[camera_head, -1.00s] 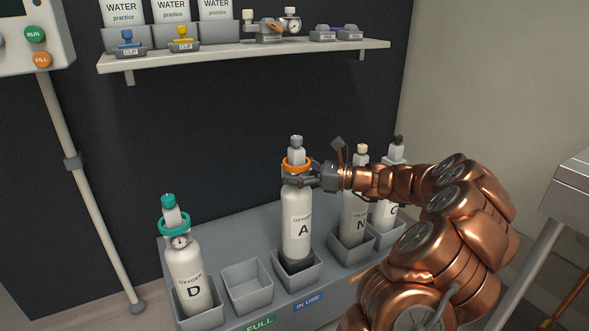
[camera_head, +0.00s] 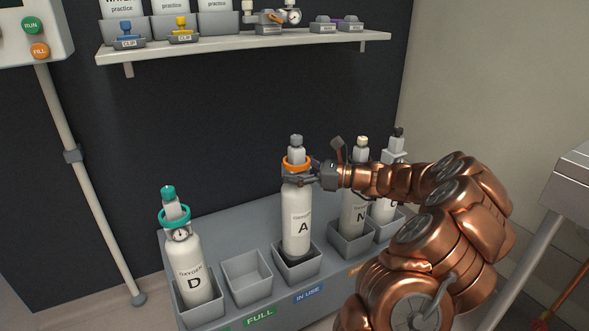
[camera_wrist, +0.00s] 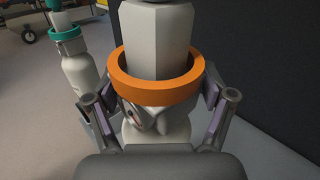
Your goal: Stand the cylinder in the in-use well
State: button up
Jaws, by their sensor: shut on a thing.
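The cylinder marked A (camera_head: 297,222) is white with an orange collar (camera_head: 296,163) and stands upright at the in-use well (camera_head: 298,271). The blue IN USE label (camera_head: 308,293) is on the front below that well. The cylinder's base is inside the well's mouth, with a dark gap showing at the front; I cannot tell whether it touches the floor. My gripper (camera_head: 305,180) is shut on the cylinder's neck just under the collar. In the wrist view the orange collar (camera_wrist: 156,92) sits between the fingers, and the base is hidden.
An empty well (camera_head: 247,279) lies left of it, then cylinder D (camera_head: 191,270) with a teal collar. Cylinders N (camera_head: 354,212) and C (camera_head: 386,207) stand close on the right, partly behind my arm. A shelf (camera_head: 240,49) with clips and gauges is above.

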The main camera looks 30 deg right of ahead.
jog(key=shift+f+p, duration=0.5)
jog(key=shift+f, duration=1.85)
dwell(4.1)
jog(key=o, duration=1.7)
jog(key=shift+f, duration=0.1)
